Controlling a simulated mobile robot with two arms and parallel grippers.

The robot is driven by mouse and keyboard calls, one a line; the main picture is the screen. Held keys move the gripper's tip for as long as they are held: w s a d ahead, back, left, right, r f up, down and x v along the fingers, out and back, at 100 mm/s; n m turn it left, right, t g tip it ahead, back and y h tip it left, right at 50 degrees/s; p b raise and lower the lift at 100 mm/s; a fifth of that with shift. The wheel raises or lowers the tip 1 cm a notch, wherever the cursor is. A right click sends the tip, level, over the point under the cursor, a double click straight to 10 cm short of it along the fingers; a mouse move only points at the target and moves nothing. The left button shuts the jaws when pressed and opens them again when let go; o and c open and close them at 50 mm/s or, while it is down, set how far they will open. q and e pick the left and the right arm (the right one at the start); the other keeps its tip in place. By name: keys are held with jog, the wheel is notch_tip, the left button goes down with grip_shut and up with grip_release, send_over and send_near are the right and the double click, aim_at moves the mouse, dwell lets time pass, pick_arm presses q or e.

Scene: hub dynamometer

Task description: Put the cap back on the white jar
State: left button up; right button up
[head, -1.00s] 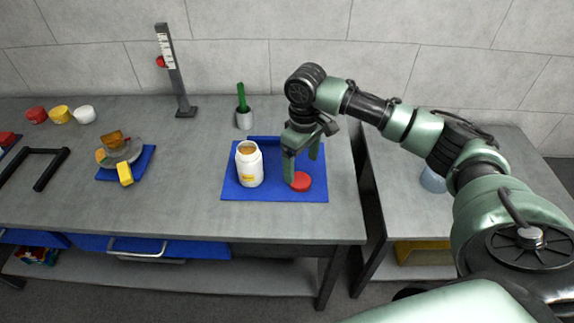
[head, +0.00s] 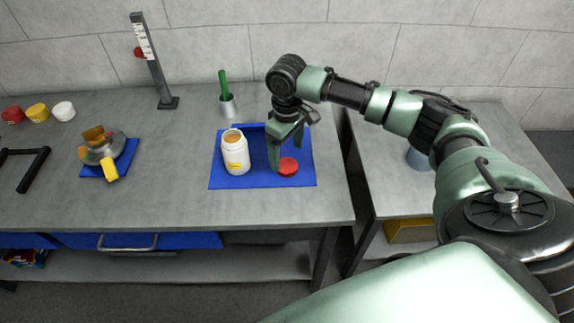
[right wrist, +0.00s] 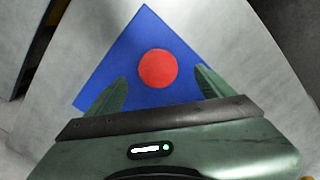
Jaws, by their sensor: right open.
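The white jar (head: 236,153) stands upright and uncapped on the blue mat (head: 232,182), with an orange-brown content or inside showing at its mouth. The red cap (head: 288,167) lies flat on the same mat, to the right of the jar. My right gripper (head: 286,155) is just above and behind the cap, pointing down and open. In the right wrist view the red cap (right wrist: 157,69) shows ahead of and between the two spread fingers (right wrist: 160,88), apart from both. The jar does not show in that view. My left gripper is not in view.
A green-handled thing stands in a grey cup (head: 227,105) behind the mat. A stand with a scale (head: 155,65) is at the back left. A bowl with yellow blocks (head: 104,152) sits on another blue mat. Red, yellow and white caps (head: 38,112) lie far left. The bench front is clear.

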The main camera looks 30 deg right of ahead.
aim_at(287, 165)
jog(key=shift+w+d+f+p, duration=0.15)
jog(key=shift+f+p, duration=0.4)
jog(key=shift+f, duration=2.1)
jog(key=c, duration=1.4)
